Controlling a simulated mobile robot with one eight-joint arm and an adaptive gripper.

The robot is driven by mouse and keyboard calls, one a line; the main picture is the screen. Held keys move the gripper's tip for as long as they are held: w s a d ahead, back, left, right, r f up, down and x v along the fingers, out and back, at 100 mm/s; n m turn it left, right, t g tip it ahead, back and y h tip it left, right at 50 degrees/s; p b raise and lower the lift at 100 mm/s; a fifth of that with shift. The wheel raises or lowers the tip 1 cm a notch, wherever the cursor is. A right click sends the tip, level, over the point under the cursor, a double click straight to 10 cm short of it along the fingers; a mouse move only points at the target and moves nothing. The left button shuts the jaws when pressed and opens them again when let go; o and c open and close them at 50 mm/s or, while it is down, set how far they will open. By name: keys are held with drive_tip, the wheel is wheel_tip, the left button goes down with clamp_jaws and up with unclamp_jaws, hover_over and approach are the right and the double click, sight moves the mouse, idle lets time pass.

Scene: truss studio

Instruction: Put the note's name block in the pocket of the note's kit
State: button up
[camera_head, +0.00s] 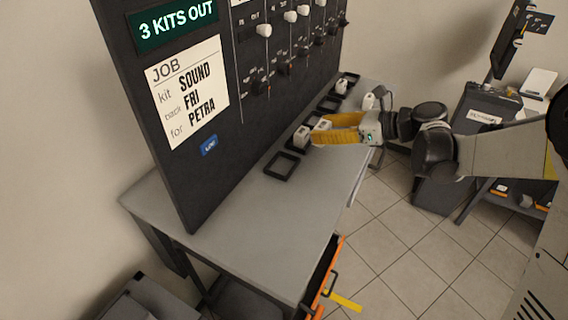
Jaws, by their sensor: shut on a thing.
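The note (188,92) on the dark upright board reads JOB, kit SOUND, back FRI, for PETRA. My gripper (316,130), with yellow fingers, is low over the grey table beside the board, shut on a small white block (323,124) at its fingertips. Another white block (301,132) stands just left of the fingertips, at a black square frame. Any lettering on the blocks is too small to read. An empty black frame (281,167) lies nearer on the table. More frames (328,104) lie farther back along the board. I cannot tell which kit has which frame.
Other white blocks (341,87) and (368,101) stand at the table's far end. The board carries a 3 KITS OUT sign (176,22) and several hanging kits or sliders (264,31). An orange-fronted drawer (325,275) stands open below. The near tabletop is clear.

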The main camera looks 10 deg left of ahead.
drive_tip(key=b, duration=0.3)
hover_over(282, 168)
wheel_tip(282, 168, down, 6)
drive_tip(key=shift+d+f, duration=0.15)
wheel_tip(282, 168, down, 4)
drive_tip(key=shift+w+f+b, duration=0.1)
drive_tip(key=shift+f+b, duration=0.05)
drive_tip(key=shift+b, duration=1)
drive_tip(key=o, duration=1.1)
